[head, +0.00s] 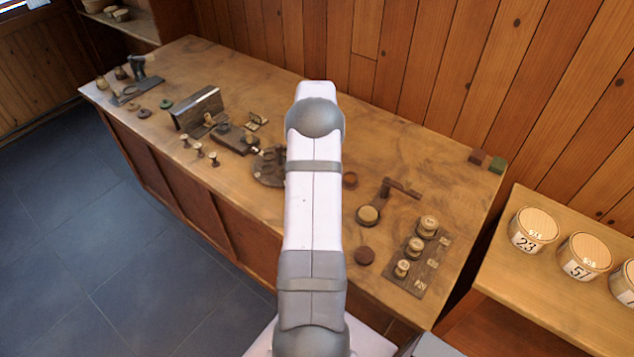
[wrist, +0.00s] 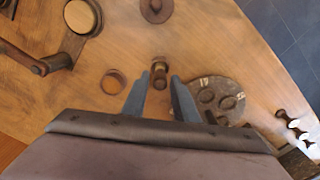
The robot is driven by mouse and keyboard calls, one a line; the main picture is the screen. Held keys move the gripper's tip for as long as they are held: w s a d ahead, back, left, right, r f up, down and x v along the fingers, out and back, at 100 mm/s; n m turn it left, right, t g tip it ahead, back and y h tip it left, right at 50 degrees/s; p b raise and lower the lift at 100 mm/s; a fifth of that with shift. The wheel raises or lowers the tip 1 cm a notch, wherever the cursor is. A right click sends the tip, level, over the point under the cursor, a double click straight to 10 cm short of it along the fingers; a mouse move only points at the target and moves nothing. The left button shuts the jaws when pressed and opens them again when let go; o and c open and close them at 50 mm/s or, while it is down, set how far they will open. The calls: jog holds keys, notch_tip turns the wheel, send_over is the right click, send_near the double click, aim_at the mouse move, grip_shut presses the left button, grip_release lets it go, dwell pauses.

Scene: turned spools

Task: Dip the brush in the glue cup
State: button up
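My gripper (wrist: 160,85) is open in the wrist view, its two grey fingers pointing down at the bench. A small brown upright piece (wrist: 159,74), perhaps the brush in a holder, shows between the fingertips with a gap on each side. A small round cup with an orange-brown inside (wrist: 114,81), which looks like the glue cup, stands just left of the fingers. The cup also shows in the head view (head: 350,180), right of my arm. In the head view my arm hides the gripper and the upright piece.
A dark round plate with hollows (wrist: 229,92) lies close right of the fingers. A crank (wrist: 38,66) with a pale round top (wrist: 82,17) is at left. A dark disc (head: 365,256) and a spool board (head: 419,262) lie nearer the bench's right end.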

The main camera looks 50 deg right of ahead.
grip_shut()
jog(key=shift+r, duration=0.1)
jog(key=shift+r+p, duration=2.5)
jog(key=shift+r, duration=0.95)
